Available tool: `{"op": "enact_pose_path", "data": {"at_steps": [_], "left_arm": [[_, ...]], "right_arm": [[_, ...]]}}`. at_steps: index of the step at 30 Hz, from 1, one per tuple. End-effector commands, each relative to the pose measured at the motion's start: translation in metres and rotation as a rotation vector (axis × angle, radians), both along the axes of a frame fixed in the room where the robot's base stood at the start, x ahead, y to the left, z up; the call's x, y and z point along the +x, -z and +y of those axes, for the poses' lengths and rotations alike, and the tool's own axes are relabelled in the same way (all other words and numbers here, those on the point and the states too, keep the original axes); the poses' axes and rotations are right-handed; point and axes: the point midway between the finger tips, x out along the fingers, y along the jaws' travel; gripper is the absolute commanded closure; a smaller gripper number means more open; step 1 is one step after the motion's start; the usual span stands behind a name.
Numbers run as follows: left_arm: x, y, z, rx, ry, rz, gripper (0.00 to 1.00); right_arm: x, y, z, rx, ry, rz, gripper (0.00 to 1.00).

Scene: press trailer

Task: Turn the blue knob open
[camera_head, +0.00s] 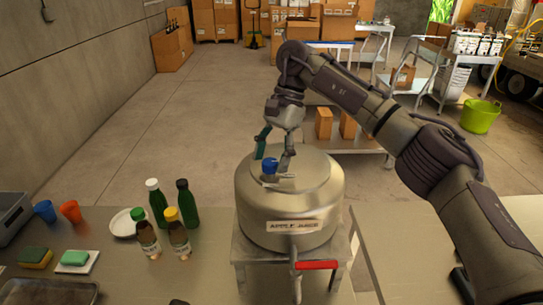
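A round steel tank (258,215) with an "APPLE JUICE" label stands on a small metal stand in the middle of the head view. The blue knob (269,166) sits on top of its lid. My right gripper (273,156) points down just above the knob. Its fingers are spread, one on the left and one on the right of the knob. I cannot tell whether either finger touches it. My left gripper is not in view.
A red-handled tap (317,265) sticks out at the tank's front. Left of it, a table (118,268) holds several bottles (160,205), a plate (122,224), cups (70,211) and sponges (75,258). A cart (345,139) with boxes stands behind. A green bucket (480,116) is at far right.

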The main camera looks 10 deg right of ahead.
Motion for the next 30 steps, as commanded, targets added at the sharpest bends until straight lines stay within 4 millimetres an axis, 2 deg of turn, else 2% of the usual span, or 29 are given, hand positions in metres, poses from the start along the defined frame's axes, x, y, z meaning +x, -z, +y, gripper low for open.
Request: {"op": "enact_pose_path", "data": {"at_steps": [8, 11, 18, 22, 30], "left_arm": [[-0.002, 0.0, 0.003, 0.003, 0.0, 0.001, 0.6], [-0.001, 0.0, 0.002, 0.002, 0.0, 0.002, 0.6], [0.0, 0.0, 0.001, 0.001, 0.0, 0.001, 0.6], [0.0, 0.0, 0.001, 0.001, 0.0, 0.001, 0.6], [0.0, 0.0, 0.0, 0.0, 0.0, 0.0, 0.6]], "right_arm": [[0.001, -0.005, -0.002, 0.0, 0.002, 0.001, 0.38], [0.005, -0.017, -0.006, 0.0, 0.003, -0.002, 0.38], [0.016, -0.069, -0.022, 0.0, 0.005, -0.002, 0.38], [0.022, -0.091, -0.031, -0.003, 0.006, -0.003, 0.38], [0.025, -0.105, -0.035, -0.003, -0.002, 0.006, 0.38]]}}
